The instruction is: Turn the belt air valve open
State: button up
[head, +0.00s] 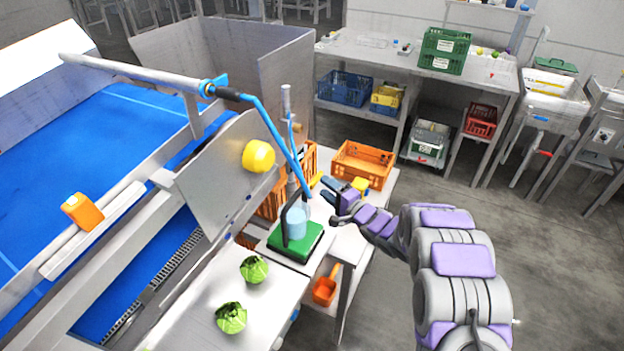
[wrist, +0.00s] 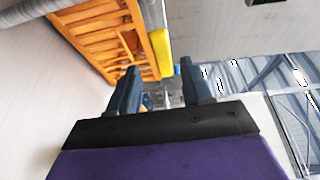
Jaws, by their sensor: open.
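My gripper (head: 328,187) is open and empty beside an upright grey pipe, above the table's left end. In the wrist view my gripper (wrist: 158,84) shows its two dark fingers apart. A small yellow lever-like part (head: 315,180) is close to the fingertips by the pipe; it appears to be the air valve's handle. A yellow bar (wrist: 165,52) shows just beyond the fingers in the wrist view, apparently the same part. Whether it touches a finger cannot be told. The valve's body is hidden.
A blue hose (head: 274,132) runs down near the pipe. A green scale-like base (head: 296,241) with a clear container stands below my gripper. An orange crate (head: 363,165) is behind; another orange crate (wrist: 105,38) fills the wrist view's upper left. Two lettuces (head: 243,295) lie in front.

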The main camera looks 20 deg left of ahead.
aim_at(318, 181)
jog(key=b+x, duration=0.1)
jog(key=x, duration=0.6)
jog(key=shift+w+a, duration=0.15)
jog(key=shift+a, duration=0.05)
jog(key=shift+r, duration=0.1)
grip_shut()
dwell(0.4)
